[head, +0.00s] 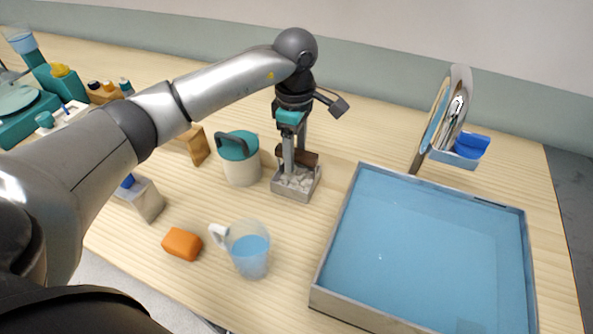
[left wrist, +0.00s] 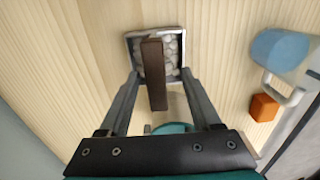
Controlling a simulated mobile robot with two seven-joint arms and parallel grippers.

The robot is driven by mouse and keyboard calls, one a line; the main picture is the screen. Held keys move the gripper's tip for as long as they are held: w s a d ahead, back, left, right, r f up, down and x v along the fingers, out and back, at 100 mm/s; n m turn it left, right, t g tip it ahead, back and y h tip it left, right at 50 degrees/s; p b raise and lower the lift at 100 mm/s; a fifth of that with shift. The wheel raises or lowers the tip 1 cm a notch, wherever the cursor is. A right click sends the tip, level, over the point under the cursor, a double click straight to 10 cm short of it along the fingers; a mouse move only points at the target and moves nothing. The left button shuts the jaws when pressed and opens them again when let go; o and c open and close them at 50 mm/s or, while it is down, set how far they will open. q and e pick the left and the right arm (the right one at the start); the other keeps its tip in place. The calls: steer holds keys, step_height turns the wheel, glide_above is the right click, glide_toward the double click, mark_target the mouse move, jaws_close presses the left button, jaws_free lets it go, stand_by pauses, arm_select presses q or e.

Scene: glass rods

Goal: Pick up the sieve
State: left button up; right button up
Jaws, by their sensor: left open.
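A small square metal-rimmed tray of pale, pebble-like lumps (head: 290,190) stands near the middle of the table. A dark brown bar (head: 312,158) juts from it like a handle; together they look like the sieve, though I cannot be sure. The left wrist view also shows the tray (left wrist: 174,38) and the brown bar (left wrist: 154,70). My left gripper (head: 294,160) points down over it, open and empty. Its fingers (left wrist: 160,78) are on either side of the bar, with gaps to it. My right gripper is out of view.
A teal-lidded jug (head: 242,172) stands close left of the tray. A mug of blue liquid (head: 249,252) and an orange block (head: 182,244) are in front. A large blue basin (head: 345,225) is at right, with a tool holder (head: 455,161) behind it.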

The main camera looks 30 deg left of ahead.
arm_select(q)
glide_above(296, 183)
steer(key=shift+f+b, duration=0.3)
steer(key=shift+f, duration=2.45)
steer(key=shift+c, duration=0.2)
jaws_close()
steer(key=shift+r, duration=0.1)
